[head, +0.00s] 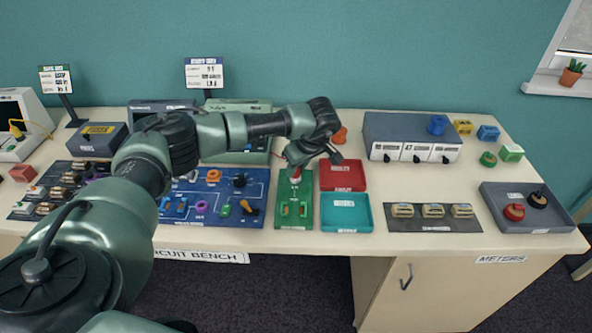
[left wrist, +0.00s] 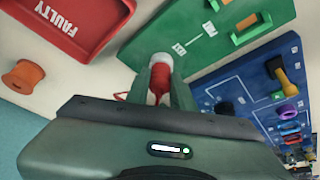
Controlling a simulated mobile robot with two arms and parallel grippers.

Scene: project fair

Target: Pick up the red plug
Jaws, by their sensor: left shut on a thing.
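The red plug (left wrist: 161,88), a small piece with red and white parts, sits between the fingers of my left gripper (left wrist: 160,82) in the left wrist view. In the head view my left gripper (head: 298,162) reaches down at the far end of the green board (head: 294,222), shut on the plug (head: 296,174). The fingers and gripper body hide part of the plug. I cannot tell whether it touches the board. My right gripper is not in view.
A red tray marked FAULTY (head: 343,177) and a teal tray (head: 346,214) stand just right of the green board. A blue circuit board (head: 225,181) lies left of it. An orange spool (left wrist: 23,76) stands behind the red tray.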

